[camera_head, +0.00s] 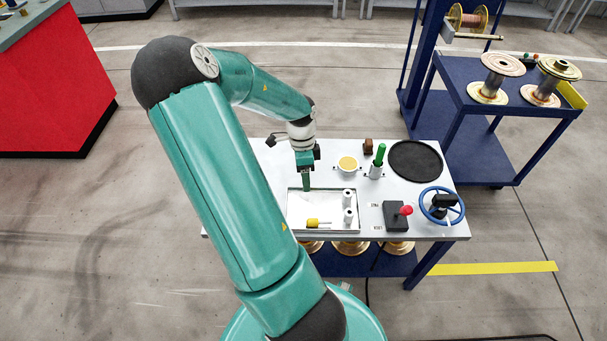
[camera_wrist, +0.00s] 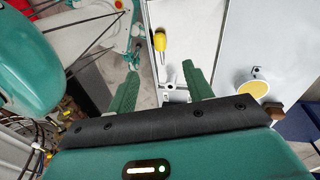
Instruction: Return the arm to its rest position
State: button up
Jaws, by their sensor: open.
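My green arm reaches from the bottom of the head view over to the grey-topped table. My gripper (camera_head: 306,186) points down over the back left part of a white tray (camera_head: 290,222) on the table. In the wrist view the two green fingers of my gripper (camera_wrist: 159,88) stand well apart with nothing between them. A yellow-handled tool (camera_head: 314,223) lies in the tray near its front edge, apart from the fingers; it also shows in the wrist view (camera_wrist: 160,40).
The table also bears two small white cylinders, a yellow-topped cup (camera_head: 348,165), a green-handled tool (camera_head: 380,156), a black disc (camera_head: 415,160), a red-knobbed lever box (camera_head: 397,215) and a blue handwheel (camera_head: 441,206). A blue cart (camera_head: 455,148) with spools stands behind right.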

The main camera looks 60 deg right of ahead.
dwell(0.3)
jog(key=w+a+r+n+t, duration=0.2)
jog(key=w+a+r+n, duration=0.45)
jog(key=a, duration=0.25)
jog(key=w+a+r+n+t, duration=0.1)
jog(key=w+a+r+n, duration=0.55)
jog(key=a, duration=0.35)
jog(key=s+a+r+n+t+h, duration=0.1)
jog(key=s+a+r+n+t, duration=0.1)
jog(key=a+r+n, duration=0.5)
jog(key=s+a+r+n+t+h, duration=0.1)
jog(key=s+a+r+n, duration=0.3)
jog(key=a+r+n, duration=0.4)
jog(key=a+n+t, duration=0.1)
jog(key=a, duration=0.3)
jog(key=shift+s+t, duration=0.15)
jog(key=shift+t, duration=0.15)
